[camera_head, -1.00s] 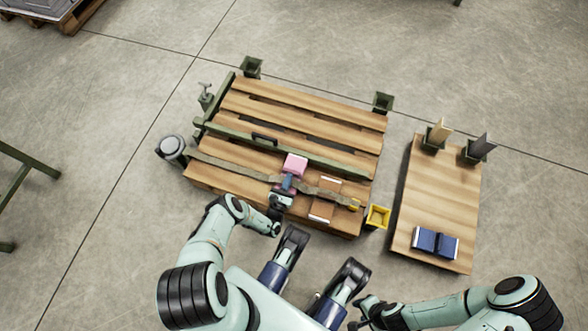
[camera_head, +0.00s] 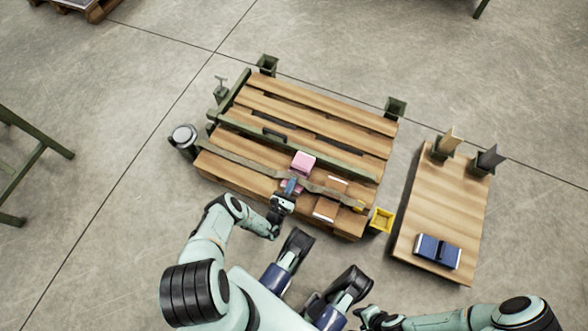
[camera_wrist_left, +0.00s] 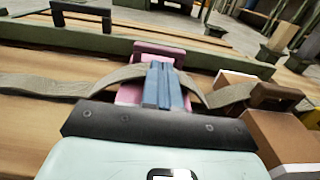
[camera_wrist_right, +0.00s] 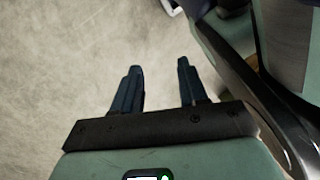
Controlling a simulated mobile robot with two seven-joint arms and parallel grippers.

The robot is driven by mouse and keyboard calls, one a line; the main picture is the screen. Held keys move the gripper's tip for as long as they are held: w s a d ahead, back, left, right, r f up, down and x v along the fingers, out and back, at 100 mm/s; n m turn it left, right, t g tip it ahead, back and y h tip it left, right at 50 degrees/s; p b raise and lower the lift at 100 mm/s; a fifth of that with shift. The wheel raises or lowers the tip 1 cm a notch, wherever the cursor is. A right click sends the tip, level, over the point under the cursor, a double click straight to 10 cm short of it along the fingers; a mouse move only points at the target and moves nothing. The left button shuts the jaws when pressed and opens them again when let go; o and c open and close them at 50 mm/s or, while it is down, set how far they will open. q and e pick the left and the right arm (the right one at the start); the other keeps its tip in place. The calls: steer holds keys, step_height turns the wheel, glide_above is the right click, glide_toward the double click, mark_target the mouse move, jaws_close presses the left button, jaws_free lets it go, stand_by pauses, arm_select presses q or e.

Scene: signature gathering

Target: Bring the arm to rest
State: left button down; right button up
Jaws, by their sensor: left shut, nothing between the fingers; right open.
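My left gripper (camera_head: 291,186) is at the near edge of the slatted wooden platform, just in front of a pink block (camera_head: 303,161). In the left wrist view its blue fingers (camera_wrist_left: 163,86) are together and empty, with the pink object (camera_wrist_left: 140,58) and a grey-green strap (camera_wrist_left: 70,87) just beyond them. I cannot tell whether they touch. My right gripper (camera_head: 364,314) is low beside my base, apart from the platform. In the right wrist view its blue fingers (camera_wrist_right: 156,88) are spread, with bare floor between them.
The slatted platform (camera_head: 330,105) has brown and white boxes (camera_head: 326,208) on it and a yellow bin (camera_head: 381,220) at its right corner. A wooden board (camera_head: 445,205) with a dark blue object (camera_head: 437,251) lies at right. A grey canister (camera_head: 184,138) stands at left.

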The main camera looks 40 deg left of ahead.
arm_select(q)
steer(key=p+v, duration=0.2)
steer(key=v, duration=0.8)
steer(key=shift+p, duration=0.35)
arm_select(e)
steer(key=shift+t, duration=0.9)
steer(key=w+r, duration=0.2)
steer(key=w, duration=0.1)
steer(key=w+r, duration=0.1)
steer(key=w, duration=0.1)
steer(key=shift+a, duration=0.25)
arm_select(q)
steer(key=shift+s, duration=0.1)
